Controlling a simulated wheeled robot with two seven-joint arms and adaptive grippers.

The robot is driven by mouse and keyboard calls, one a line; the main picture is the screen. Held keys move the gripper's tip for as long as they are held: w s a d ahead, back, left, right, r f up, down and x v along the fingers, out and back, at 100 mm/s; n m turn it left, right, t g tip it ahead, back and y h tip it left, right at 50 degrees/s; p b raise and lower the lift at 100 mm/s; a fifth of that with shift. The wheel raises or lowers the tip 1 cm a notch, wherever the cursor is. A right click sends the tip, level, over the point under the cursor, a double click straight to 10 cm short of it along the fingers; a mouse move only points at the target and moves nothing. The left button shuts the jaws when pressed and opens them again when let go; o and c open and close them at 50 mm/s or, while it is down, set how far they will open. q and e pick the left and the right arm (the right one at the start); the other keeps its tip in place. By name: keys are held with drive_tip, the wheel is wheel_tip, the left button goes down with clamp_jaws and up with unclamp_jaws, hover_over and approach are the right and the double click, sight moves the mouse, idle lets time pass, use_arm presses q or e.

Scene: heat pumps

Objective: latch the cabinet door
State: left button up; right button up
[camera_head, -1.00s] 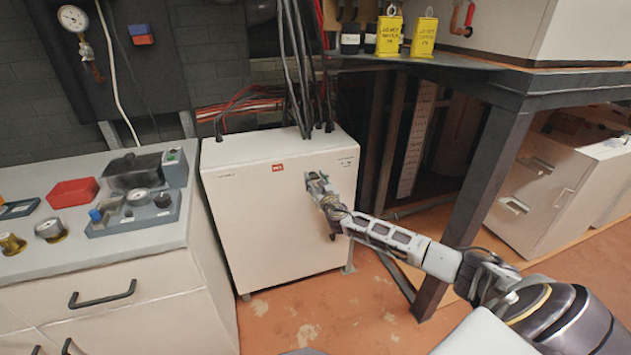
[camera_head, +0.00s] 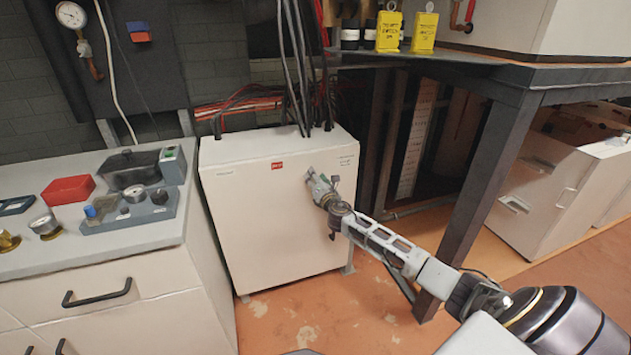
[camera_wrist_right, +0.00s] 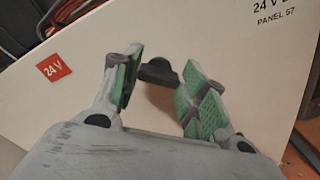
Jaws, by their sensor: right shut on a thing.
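The white cabinet (camera_head: 245,225) stands on the floor at the centre of the head view, with its door face towards me and looking flush with the body. A black latch knob (camera_wrist_right: 158,72) sits on the door in the wrist view. The gripper hides the knob in the head view. My left gripper is not in view.
A grey-topped counter (camera_head: 150,225) with a red bin (camera_head: 68,190) and a tool tray stands close on the left. A dark table leg (camera_head: 487,190) rises to the right, near my right arm. Cables (camera_head: 300,70) run into the cabinet's top. Floor in front is clear.

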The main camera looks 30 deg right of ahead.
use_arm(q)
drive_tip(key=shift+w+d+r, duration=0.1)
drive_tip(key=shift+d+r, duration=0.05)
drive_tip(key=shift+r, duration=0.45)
use_arm(e)
drive_tip(key=m, duration=1)
drive_tip(key=shift+d+f, duration=0.15)
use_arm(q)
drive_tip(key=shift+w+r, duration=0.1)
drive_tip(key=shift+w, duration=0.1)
use_arm(e)
drive_tip(key=o, duration=1)
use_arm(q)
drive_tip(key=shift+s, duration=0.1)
